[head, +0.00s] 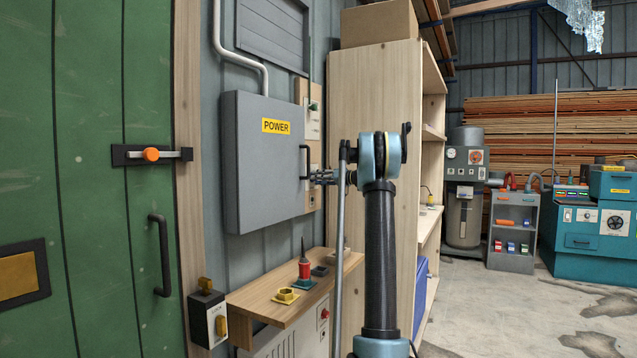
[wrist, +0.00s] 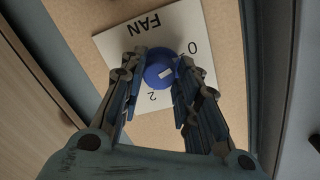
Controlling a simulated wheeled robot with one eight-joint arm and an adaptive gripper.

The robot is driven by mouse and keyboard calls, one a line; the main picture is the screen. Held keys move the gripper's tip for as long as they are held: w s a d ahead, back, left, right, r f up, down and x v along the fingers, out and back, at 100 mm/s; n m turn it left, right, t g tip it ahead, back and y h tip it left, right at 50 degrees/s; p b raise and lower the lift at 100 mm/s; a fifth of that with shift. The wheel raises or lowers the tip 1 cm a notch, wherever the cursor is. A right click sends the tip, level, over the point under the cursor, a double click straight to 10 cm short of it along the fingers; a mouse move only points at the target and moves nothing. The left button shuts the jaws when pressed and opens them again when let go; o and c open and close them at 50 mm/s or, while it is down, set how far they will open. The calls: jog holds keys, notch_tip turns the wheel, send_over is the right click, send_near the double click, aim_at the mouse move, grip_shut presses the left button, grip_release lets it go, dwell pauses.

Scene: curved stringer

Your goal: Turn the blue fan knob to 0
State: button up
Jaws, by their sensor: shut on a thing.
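The blue fan knob (wrist: 160,70) sits on a white plate (wrist: 118,46) marked FAN, which shows upside down in the wrist view. The 0 is at the plate's right side and the 2 is below the knob. A small pale mark on the knob faces toward the right, tilted; its exact setting is hard to read. My gripper (wrist: 163,58) has one finger on each side of the knob and is shut on it. In the head view my gripper (head: 322,177) is at the board right of the grey power box; the knob is hidden there.
The grey POWER box (head: 265,170) with its black handle stands just left of my gripper. A wooden shelf unit (head: 375,90) rises close on the right. Below is a small wooden shelf (head: 262,296) with a red bottle (head: 304,268) and a yellow ring (head: 287,295).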

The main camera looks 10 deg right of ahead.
jog(key=shift+f, duration=0.1)
dwell(0.3)
jog(key=o, duration=1.1)
jog(key=shift+w, duration=0.15)
jog(key=shift+c, duration=0.2)
jog(key=shift+d, duration=0.1)
jog(key=v, duration=1.2)
